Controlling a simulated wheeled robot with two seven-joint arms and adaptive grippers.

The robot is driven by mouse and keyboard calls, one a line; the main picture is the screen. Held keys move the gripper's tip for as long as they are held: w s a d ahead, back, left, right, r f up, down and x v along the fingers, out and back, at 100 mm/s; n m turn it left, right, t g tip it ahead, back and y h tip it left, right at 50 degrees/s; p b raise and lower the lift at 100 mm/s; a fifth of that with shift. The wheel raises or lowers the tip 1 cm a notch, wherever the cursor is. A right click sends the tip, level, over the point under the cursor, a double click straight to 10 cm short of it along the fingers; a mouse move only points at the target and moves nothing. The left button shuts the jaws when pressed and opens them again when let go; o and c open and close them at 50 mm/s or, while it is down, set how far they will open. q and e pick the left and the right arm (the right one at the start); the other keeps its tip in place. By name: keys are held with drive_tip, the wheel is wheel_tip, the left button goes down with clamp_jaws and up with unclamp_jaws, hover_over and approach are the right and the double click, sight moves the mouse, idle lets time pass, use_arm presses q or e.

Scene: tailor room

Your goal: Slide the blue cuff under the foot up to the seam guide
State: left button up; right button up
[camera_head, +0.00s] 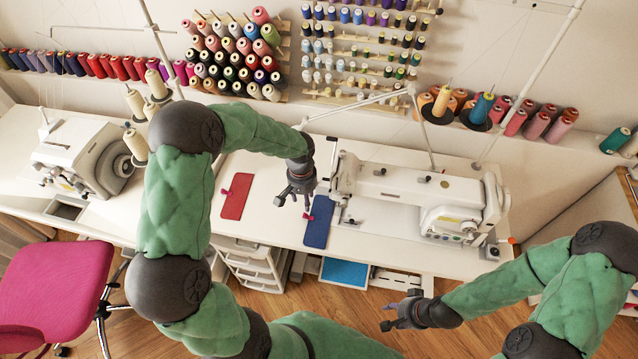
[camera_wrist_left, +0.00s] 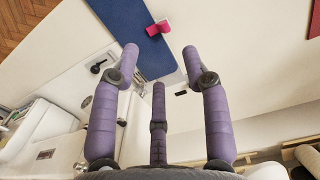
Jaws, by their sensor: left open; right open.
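The blue cuff (camera_head: 318,229) lies flat on the white table, just left of the sewing machine's needle end. A pink tab (camera_wrist_left: 158,28) sits on its edge in the left wrist view, where the blue cloth (camera_wrist_left: 128,20) also shows. My left gripper (camera_head: 294,202) is open and empty, above the table beside the cuff's left edge. In the left wrist view its purple fingers (camera_wrist_left: 160,62) are spread apart, not touching the cuff. My right gripper (camera_head: 394,314) is open and empty, in front of the table. The foot and seam guide are too small to make out.
The white sewing machine (camera_head: 400,188) stands right of the cuff. A red cuff (camera_head: 236,197) with a pink tab lies to the left. Another machine (camera_head: 90,155) stands on the far-left table, behind a pink chair (camera_head: 62,284). Thread racks (camera_head: 235,55) line the wall.

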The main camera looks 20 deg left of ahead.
sight(306, 214)
use_arm(q)
drive_tip(key=f+b, duration=0.1)
drive_tip(key=f, duration=0.4)
drive_tip(key=f+b, duration=0.1)
drive_tip(key=f, duration=0.4)
drive_tip(key=shift+w+a+f, duration=0.1)
drive_tip(key=shift+w, duration=0.1)
clamp_jaws()
